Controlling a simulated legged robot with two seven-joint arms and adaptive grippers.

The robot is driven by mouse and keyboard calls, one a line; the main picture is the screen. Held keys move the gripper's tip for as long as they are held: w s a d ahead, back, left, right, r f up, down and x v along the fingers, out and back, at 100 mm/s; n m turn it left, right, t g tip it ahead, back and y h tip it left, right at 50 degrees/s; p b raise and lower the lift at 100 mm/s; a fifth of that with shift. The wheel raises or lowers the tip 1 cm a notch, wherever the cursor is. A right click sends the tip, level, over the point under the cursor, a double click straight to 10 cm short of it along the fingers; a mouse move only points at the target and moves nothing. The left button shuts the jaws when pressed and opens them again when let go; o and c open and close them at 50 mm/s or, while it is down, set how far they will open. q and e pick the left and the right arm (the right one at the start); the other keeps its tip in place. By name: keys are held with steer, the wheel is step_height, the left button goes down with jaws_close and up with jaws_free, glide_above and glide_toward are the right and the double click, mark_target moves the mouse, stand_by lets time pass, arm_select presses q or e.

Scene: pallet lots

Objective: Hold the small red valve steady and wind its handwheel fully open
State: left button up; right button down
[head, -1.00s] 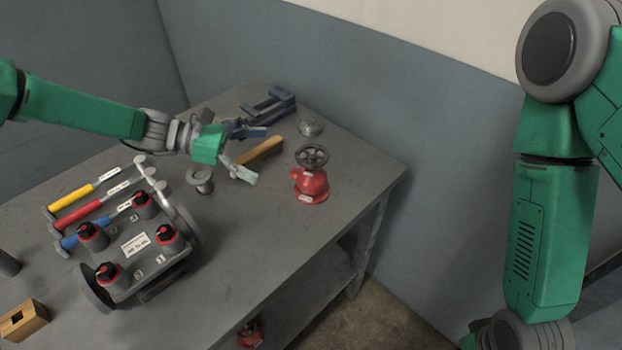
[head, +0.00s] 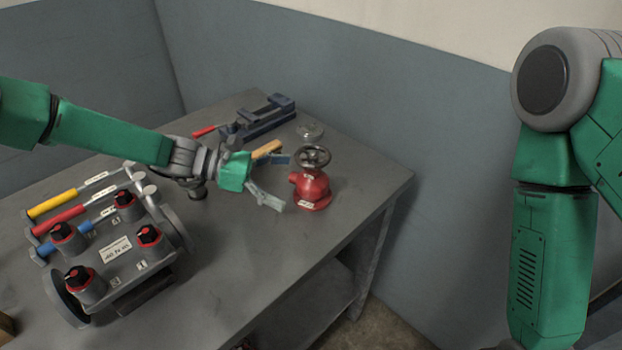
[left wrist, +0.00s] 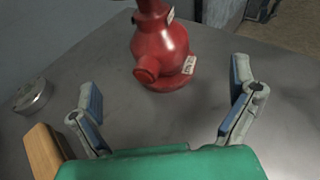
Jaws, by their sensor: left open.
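The small red valve (head: 312,187) stands upright on the grey bench near its right edge, with a dark handwheel (head: 314,157) on top. My left gripper (head: 281,181) is open just left of the valve, its fingers pointing at the body without closing on it. In the left wrist view the red valve body (left wrist: 162,52) lies ahead, beyond and between the two spread fingers (left wrist: 165,105). A side outlet on the body faces the gripper there. The handwheel is out of that view. My right arm shows at the right of the head view, but its gripper does not.
A wooden handle (head: 267,148) lies behind the left gripper; a round metal piece (left wrist: 31,95) is nearby. A blue vise (head: 262,120) stands at the back. A grey manifold with red-and-black knobs (head: 116,249) and several hammers occupy the left. The bench front right is clear.

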mark_target(294, 182)
arm_select(q)
steer(key=shift+b+x, duration=0.75)
steer(key=shift+x, duration=1.55)
